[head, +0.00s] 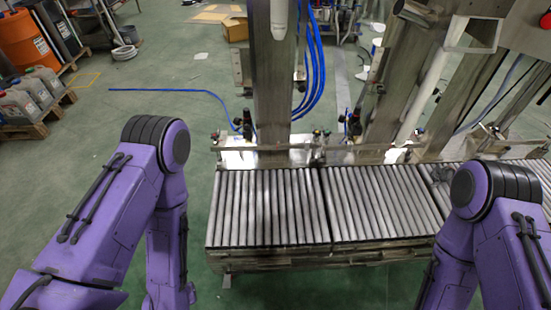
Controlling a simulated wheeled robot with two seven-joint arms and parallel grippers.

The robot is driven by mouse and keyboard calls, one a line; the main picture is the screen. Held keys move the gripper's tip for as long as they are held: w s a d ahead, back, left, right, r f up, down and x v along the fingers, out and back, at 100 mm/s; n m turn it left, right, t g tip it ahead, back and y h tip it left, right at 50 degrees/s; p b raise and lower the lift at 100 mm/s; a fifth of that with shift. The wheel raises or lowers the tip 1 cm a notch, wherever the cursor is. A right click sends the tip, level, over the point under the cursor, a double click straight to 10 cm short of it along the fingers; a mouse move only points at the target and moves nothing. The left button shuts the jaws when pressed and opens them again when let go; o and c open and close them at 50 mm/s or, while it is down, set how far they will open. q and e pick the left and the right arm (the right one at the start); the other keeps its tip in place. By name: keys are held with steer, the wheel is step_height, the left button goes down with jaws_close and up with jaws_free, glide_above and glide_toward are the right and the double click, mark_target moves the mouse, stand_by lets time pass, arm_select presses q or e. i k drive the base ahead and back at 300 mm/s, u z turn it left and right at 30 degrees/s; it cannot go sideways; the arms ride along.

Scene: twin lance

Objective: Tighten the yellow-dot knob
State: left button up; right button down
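I cannot make out a yellow-dot knob in the head view. Small dark fittings (355,122) stand along the metal frame behind the roller conveyor (270,205), too small to tell apart. My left arm comes in at the left and bends down in front of the conveyor's left end. My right arm comes in at the right and bends down in front of the conveyor's right part. Both grippers are below the picture or hidden by the arms, so I cannot see what they hold.
A steel column (272,80) rises behind the conveyor, with blue hoses (313,60) beside it. An orange drum (25,42) and grey canisters (30,92) on pallets stand at the far left. A cardboard box (235,30) lies at the back. Green floor (120,105) is open at the left.

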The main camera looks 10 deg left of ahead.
mark_target(317, 133)
steer(key=k, duration=0.55)
steer(key=z, duration=0.85)
steer(key=i, duration=1.4)
steer(key=z, duration=0.05)
